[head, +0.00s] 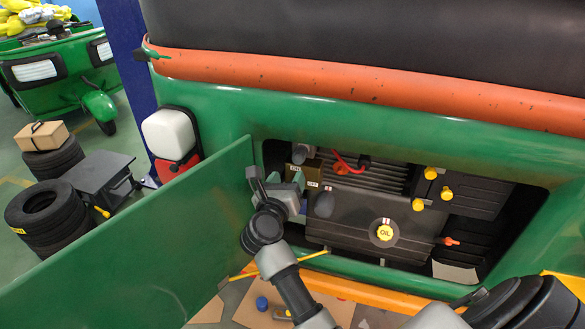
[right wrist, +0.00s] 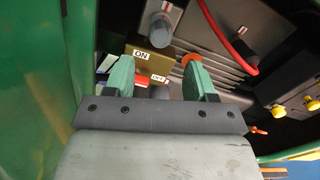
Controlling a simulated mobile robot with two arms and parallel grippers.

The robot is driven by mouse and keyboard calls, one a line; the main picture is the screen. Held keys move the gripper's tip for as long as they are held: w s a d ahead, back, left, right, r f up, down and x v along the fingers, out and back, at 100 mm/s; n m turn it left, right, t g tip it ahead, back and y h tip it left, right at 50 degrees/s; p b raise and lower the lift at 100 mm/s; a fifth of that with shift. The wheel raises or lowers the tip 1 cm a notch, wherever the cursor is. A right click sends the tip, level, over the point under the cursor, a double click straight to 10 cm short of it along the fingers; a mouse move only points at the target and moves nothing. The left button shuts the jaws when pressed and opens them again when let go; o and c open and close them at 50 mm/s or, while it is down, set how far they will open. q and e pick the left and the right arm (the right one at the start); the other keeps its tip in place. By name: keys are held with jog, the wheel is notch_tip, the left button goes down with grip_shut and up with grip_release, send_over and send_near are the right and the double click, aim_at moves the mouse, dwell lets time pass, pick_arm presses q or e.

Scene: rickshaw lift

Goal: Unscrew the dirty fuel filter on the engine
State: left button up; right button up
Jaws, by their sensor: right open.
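The engine (head: 350,222) sits in the open bay of the green rickshaw. A dark rounded part (head: 323,203) on its left side may be the dirty fuel filter, but I cannot tell for certain. My right gripper (head: 296,190) is at the left of the bay, just left of this part. In the right wrist view the right gripper (right wrist: 160,82) is open, its two green fingers apart. A small grey part (right wrist: 159,92) shows between them, partly hidden by the gripper body. I see no contact with it. My left gripper is out of view.
An ON/OFF box (right wrist: 150,62) and a grey cylinder (right wrist: 160,28) lie beyond the fingers. A red hose (head: 346,164), yellow caps (head: 446,193) and an oil cap (head: 384,232) are farther right. The open green panel (head: 150,235) bounds the left side.

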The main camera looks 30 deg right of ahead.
aim_at(297, 161)
jog(key=b+x, duration=0.1)
jog(key=x, duration=0.8)
jog(key=shift+d, duration=0.15)
jog(key=m+b, duration=0.4)
jog(key=b, duration=0.2)
jog(key=m+b, duration=0.5)
jog(key=b, duration=0.1)
jog(key=m+b, duration=0.5)
jog(key=b, duration=0.2)
jog(key=shift+w+f, duration=0.1)
jog(key=shift+f, duration=0.15)
jog(key=shift+r+m+b, duration=0.2)
jog(key=shift+m+b, duration=0.3)
jog(key=shift+b, duration=0.1)
